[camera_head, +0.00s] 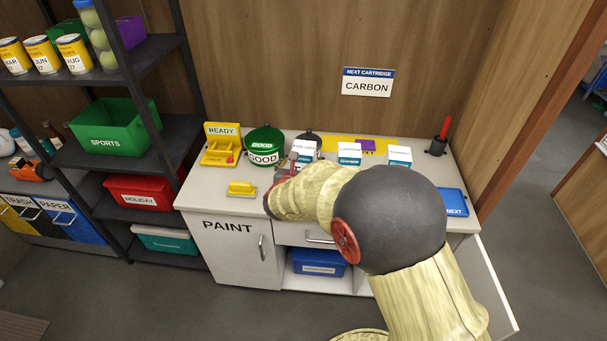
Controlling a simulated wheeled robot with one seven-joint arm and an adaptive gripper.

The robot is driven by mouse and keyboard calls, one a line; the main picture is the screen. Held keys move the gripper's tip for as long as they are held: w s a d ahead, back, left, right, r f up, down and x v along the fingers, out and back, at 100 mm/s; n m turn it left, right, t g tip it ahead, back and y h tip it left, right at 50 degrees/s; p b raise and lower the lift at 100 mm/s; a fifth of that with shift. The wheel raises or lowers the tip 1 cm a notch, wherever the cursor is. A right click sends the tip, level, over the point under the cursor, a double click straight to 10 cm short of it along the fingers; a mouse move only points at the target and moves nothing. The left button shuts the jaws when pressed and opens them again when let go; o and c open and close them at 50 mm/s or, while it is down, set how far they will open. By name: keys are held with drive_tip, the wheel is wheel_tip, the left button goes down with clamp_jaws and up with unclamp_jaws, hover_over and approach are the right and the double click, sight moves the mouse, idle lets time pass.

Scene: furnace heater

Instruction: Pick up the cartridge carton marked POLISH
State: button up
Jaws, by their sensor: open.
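Several small white cartons stand in a row on the white counter (215,180). The left carton (304,147) is right by my gripper and partly hidden behind it. The middle carton (349,150) and the right carton (399,154) have teal lower bands. The lettering is too small to read surely, so I cannot tell which carton is marked POLISH. My gripper (287,165) is low over the counter, in front of the left carton and right of the green GOOD bucket. It is open, with nothing visibly held; its fingertips are small and partly hidden by my arm.
The green GOOD bucket (264,143) and yellow READY stand (220,148) are left of my gripper. A yellow block (241,188) lies in front. A wall sign (367,83) reads NEXT CARTRIDGE CARBON.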

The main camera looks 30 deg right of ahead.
drive_tip(key=b+x, duration=0.1)
drive_tip(key=x, duration=0.2)
drive_tip(key=shift+w+d+f, duration=0.1)
drive_tip(key=shift+w+d, duration=0.1)
drive_tip(key=shift+d, duration=0.05)
drive_tip(key=shift+c, duration=1)
clamp_jaws()
